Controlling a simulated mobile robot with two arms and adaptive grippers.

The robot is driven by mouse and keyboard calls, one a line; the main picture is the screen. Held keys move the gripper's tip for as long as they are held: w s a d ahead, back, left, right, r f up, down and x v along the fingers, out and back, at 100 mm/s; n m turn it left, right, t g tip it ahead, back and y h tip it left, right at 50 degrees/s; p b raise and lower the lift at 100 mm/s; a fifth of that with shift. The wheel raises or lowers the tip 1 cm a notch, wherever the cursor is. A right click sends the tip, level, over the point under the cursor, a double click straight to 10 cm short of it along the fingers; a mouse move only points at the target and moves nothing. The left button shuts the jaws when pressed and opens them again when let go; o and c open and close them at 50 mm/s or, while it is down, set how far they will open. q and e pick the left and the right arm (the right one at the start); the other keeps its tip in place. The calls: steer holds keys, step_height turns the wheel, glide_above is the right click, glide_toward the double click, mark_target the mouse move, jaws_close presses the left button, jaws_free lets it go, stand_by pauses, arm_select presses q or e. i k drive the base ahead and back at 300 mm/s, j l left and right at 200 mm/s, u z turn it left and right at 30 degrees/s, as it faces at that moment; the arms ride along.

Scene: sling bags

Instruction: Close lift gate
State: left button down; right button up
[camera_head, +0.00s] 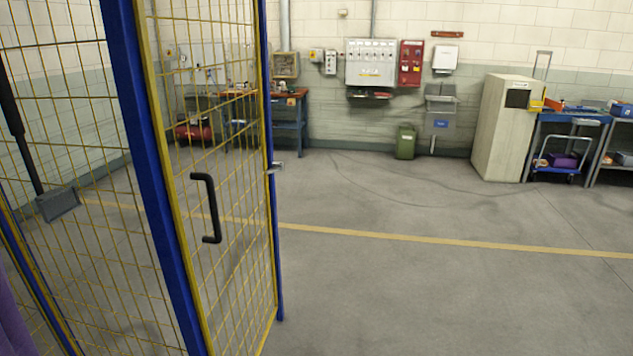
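The lift gate (228,120) is a yellow wire-mesh panel in a yellow frame, at the left of the head view. A black bar handle (211,208) is on its mesh. It stands at a steep angle to me, beside a thick blue post (153,150). A thin blue upright (271,200) with a small metal latch piece (275,167) is at its right edge. Open floor lies right of that edge, so the gate looks open. The hinges are not clear. Neither of my grippers shows in the head view.
More yellow mesh (90,130) fills the left side, with a dark pole-like item (20,125) there. Grey floor (430,300) with a yellow line is clear at right. A green bin (405,142), beige cabinet (503,128) and blue cart (565,145) stand far back.

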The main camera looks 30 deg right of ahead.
mark_target(140, 10)
steer(key=z, duration=0.4)
steer(key=u, duration=0.5)
steer(key=i+l+u, duration=0.25)
steer(key=l+u, duration=0.2)
steer(key=l, duration=0.25)
steer(key=i+l+u, duration=0.1)
steer(key=l+u, duration=0.15)
steer(key=l, duration=0.2)
steer(key=l+u, duration=0.2)
steer(key=l, duration=0.2)
steer(key=i, duration=0.05)
